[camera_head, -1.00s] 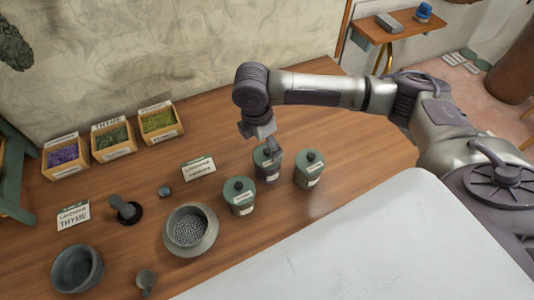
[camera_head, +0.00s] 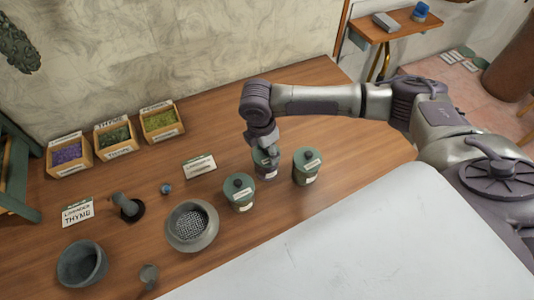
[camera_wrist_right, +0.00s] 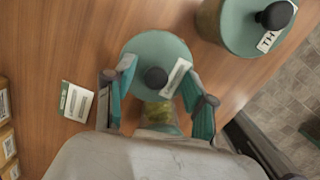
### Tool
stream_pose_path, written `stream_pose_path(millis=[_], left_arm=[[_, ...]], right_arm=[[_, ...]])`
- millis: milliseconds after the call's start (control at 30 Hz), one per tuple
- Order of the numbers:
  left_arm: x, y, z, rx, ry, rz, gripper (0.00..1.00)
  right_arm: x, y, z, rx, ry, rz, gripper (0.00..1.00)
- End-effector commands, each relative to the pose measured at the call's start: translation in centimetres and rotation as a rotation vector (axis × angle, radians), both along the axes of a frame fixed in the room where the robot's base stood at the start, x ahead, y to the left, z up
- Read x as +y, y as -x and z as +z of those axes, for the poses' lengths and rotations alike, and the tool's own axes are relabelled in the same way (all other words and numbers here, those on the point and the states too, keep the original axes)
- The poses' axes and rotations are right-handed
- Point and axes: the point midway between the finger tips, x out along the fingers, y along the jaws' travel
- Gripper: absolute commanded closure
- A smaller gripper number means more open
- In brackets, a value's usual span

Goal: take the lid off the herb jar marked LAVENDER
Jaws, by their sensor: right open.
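In the right wrist view the open gripper (camera_wrist_right: 158,74) has one finger at each side of a round green lid (camera_wrist_right: 148,52) with a black knob (camera_wrist_right: 156,78). I cannot tell whether the fingers touch it. My left gripper is not in view.
Another lidded jar (camera_wrist_right: 236,30) stands close by in the right wrist view. A mortar-like bowl with a sieve (camera_head: 191,243), a dark bowl (camera_head: 82,281) and a small card (camera_head: 199,166) are to the left. Herb boxes (camera_head: 116,149) line the wall.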

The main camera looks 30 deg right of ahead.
Motion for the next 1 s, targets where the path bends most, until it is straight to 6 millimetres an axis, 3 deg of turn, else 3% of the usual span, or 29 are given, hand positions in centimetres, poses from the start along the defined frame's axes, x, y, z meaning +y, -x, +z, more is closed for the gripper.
stream_pose_path(millis=[33,133,367,1000], left_arm=[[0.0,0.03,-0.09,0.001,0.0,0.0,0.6],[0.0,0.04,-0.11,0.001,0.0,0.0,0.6],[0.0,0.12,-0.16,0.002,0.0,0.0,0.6],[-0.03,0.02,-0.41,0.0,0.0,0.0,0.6]], right_arm=[[-0.04,-0.03,-0.32,-0.002,0.001,-0.002,0.77],[-0.04,-0.04,-0.39,-0.002,0.001,-0.002,0.91],[-0.07,0.05,-0.58,0.0,0.001,-0.002,1.0],[-0.06,0.23,-0.47,0.006,0.001,-0.003,1.0]])
